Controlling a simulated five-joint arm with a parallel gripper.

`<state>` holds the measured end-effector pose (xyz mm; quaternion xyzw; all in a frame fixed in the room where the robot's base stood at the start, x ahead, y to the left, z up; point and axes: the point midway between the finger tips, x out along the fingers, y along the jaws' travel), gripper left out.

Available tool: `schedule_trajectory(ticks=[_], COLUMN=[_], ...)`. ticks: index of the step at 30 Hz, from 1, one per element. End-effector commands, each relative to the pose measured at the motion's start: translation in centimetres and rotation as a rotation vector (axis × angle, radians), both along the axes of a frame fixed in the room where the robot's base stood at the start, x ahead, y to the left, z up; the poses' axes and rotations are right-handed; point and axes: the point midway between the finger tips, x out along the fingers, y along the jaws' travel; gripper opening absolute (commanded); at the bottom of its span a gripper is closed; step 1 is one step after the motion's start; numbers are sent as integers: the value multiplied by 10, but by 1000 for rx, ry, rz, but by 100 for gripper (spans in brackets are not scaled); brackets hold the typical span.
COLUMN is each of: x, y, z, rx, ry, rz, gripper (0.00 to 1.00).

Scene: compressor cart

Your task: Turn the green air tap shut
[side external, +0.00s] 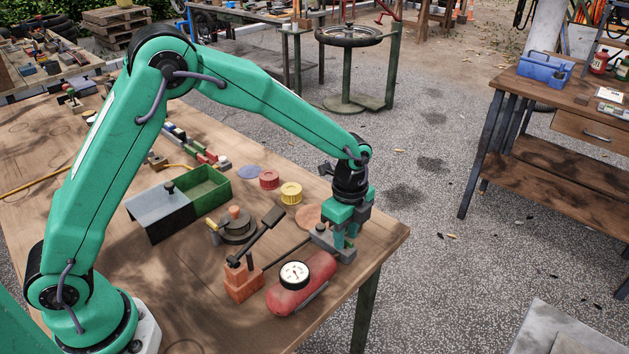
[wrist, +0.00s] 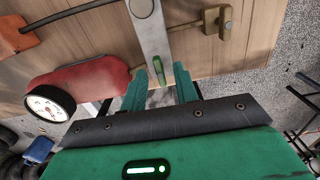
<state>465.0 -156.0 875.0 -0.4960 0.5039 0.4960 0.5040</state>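The green air tap (wrist: 157,74) shows in the wrist view as a small green lever at the end of a grey metal block (wrist: 150,38). My gripper (wrist: 160,68) is open, with one green finger on each side of the tap. Gaps show between the fingers and the lever, so I cannot see contact. In the side external view my gripper (side external: 346,241) points down over the grey block (side external: 322,238) near the table's right corner. The fingers hide the tap there. A red air tank (side external: 308,283) with a white gauge (side external: 294,274) lies beside the block.
An orange block (side external: 243,280) with a black lever stands left of the tank. A grey and green box (side external: 206,190) and yellow and red round caps (side external: 291,193) lie farther back. The table's edge is close to my gripper's right.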

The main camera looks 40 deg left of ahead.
Motion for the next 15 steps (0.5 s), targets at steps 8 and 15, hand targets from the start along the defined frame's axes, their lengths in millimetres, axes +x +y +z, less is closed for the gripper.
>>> schedule_trajectory(ticks=[8,15], x=[1,1], y=[0,0], z=[17,47], rx=[-1,-1], ry=[-3,-4], rz=[0,0], gripper=[30,30])
